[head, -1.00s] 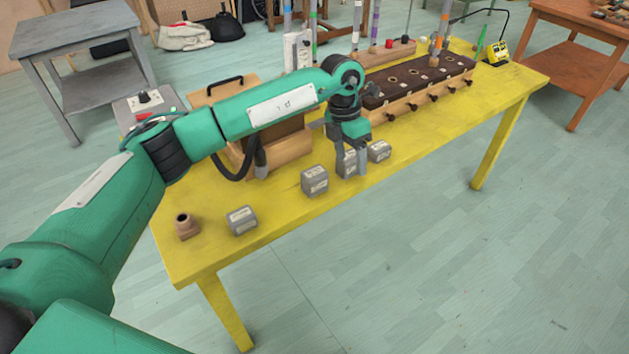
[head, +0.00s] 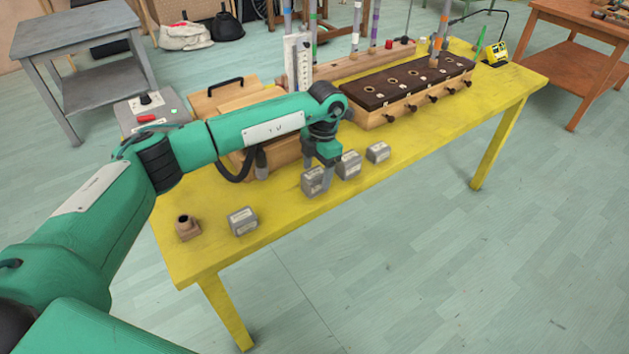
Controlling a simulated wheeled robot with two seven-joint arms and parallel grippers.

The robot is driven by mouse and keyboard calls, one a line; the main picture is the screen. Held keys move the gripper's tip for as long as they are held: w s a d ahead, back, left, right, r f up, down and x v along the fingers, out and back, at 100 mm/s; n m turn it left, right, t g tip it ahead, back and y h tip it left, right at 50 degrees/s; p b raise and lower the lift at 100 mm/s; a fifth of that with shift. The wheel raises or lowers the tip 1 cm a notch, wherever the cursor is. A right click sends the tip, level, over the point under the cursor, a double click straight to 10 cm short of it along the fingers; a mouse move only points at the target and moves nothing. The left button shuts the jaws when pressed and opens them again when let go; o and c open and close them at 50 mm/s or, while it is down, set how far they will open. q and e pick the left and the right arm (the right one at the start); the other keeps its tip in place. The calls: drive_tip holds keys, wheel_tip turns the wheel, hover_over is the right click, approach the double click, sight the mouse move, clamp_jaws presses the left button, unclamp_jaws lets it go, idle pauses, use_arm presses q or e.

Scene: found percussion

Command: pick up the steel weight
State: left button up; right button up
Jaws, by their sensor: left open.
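Several grey, metal-looking blocks with pale labels stand in a row along the near side of the yellow table (head: 290,228). They look much alike, and I cannot tell by looks which is the steel weight. One block (head: 242,221) is at the left, one (head: 311,184) is in the middle, one (head: 348,164) is just right of it, and a smaller-looking one (head: 377,152) is farthest right. My left gripper (head: 317,179) points down at the middle block, open, its fingers partly covering it. I cannot tell whether they touch it. My right gripper is out of view.
A small brown holed piece (head: 187,228) stands at the table's left end. Behind my arm are a wooden box (head: 222,100) with a black handle and a long dark-topped rack (head: 408,80) with pegs. Upright tubes rise behind. The table's right front is bare.

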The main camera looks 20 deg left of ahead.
sight(315, 173)
use_arm(q)
drive_tip(key=shift+s+a+f, duration=0.1)
drive_tip(key=shift+a+f, duration=0.1)
drive_tip(key=shift+f, duration=0.75)
drive_tip(key=shift+s+a+f, duration=0.1)
drive_tip(key=shift+a+f, duration=0.05)
drive_tip(key=shift+f, duration=0.75)
drive_tip(key=c, duration=1.4)
clamp_jaws()
drive_tip(key=shift+r, duration=0.15)
